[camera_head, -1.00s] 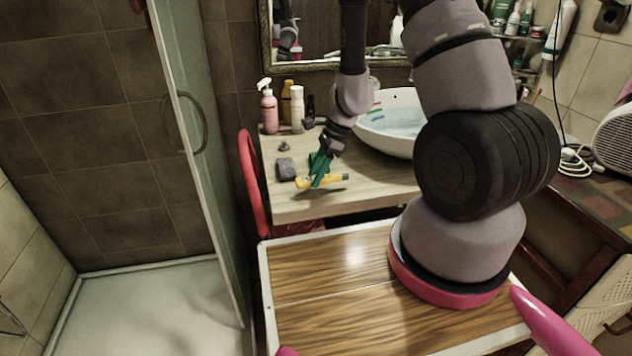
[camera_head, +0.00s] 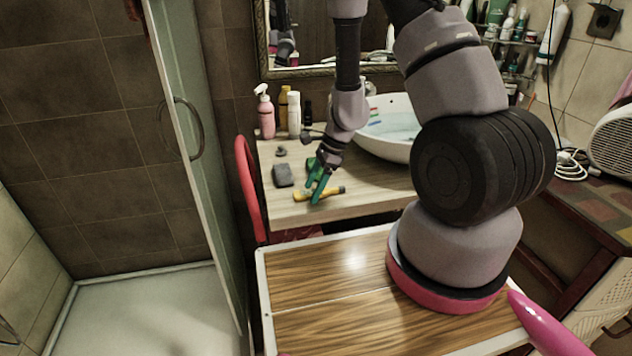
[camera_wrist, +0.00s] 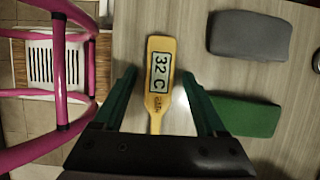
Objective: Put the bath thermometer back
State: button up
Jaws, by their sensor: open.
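The yellow bath thermometer (camera_wrist: 158,92) lies flat on the wooden counter, its display reading 32 C in the wrist view. In the head view the thermometer (camera_head: 331,192) is near the counter's front edge, partly behind my gripper. My gripper (camera_head: 317,195) has green fingers and points down at it. In the wrist view my gripper (camera_wrist: 157,82) is open, one finger on each side of the thermometer, with gaps on both sides. Whether the fingertips are at its height cannot be told.
A grey block (camera_wrist: 250,36) and a green block (camera_wrist: 245,116) lie right of the thermometer in the wrist view. The white basin (camera_head: 387,145) with water stands behind. Bottles (camera_head: 265,115) stand at the back left. A pink-red chair (camera_head: 248,185) is beside the counter (camera_head: 290,213).

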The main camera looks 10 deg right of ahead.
jog(key=v, duration=1.2)
notch_tip(320, 180, up, 19)
jog(key=n+t, duration=0.3)
jog(key=n, duration=0.4)
send_over(330, 188)
jog(key=s, duration=0.4)
jog(key=s+d+r+n+t+h, duration=0.2)
jog(key=s+r+n+t, duration=0.2)
jog(key=s+r+n, duration=0.3)
jog(key=s+r, duration=0.4)
jog(key=r, duration=0.2)
jog(key=shift+d+h, duration=0.3)
jog(key=shift+d, duration=0.1)
